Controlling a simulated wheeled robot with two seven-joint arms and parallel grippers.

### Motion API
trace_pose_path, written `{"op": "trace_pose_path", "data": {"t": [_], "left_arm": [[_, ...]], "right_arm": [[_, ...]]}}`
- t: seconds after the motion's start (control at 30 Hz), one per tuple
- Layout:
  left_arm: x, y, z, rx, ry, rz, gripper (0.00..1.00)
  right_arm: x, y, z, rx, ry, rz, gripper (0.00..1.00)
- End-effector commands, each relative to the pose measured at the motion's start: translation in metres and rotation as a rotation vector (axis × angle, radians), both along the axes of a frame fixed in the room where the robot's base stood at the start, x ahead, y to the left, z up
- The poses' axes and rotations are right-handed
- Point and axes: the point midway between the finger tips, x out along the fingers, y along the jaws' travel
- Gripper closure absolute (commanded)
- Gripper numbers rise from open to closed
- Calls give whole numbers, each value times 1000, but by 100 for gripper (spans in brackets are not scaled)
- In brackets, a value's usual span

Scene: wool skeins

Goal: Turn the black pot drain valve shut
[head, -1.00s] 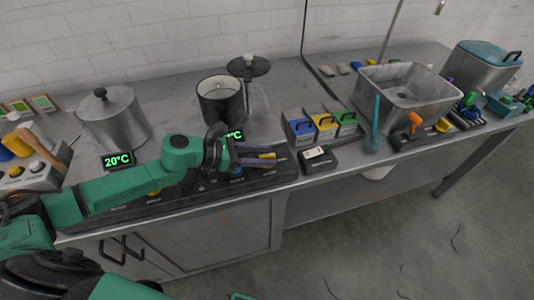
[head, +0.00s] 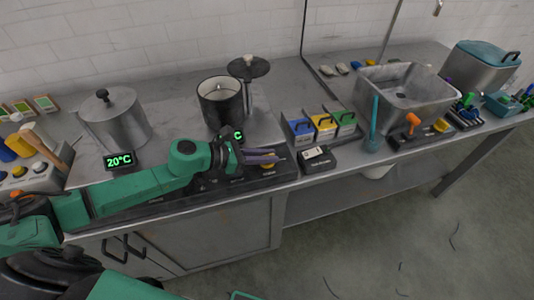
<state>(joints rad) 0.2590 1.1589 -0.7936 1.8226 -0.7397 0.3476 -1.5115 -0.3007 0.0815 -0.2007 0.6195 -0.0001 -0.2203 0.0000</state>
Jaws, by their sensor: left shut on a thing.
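The black pot (head: 222,104) stands open on the worktop near the back, left of centre in the head view. My left gripper (head: 268,159) is in front of the pot and to its right, low over the front edge of the worktop. Its purple-grey fingers are shut on a small yellow piece (head: 267,164), apparently the drain valve's handle. The fingers and wrist hide most of the valve, and I cannot tell its angle. My right gripper is not in view.
A lidded steel pot (head: 114,122) stands to the left. Blue, yellow and green boxes (head: 324,124) and a small black device (head: 316,159) are right of my gripper. A steel basin (head: 408,94) stands further right.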

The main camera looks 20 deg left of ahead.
Motion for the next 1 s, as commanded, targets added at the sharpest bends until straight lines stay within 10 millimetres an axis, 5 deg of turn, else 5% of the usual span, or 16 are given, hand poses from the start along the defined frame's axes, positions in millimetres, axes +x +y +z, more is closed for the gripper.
{"op": "trace_pose_path", "data": {"t": [0.27, 0.7, 1.0], "left_arm": [[-2, -1, 7, -1, 4, 187, 100], [-2, -3, 10, -5, 6, 603, 100], [-1, -3, 5, -4, 5, 888, 100]], "right_arm": [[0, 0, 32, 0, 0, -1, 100], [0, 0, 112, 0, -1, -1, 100], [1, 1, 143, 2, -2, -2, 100]]}}
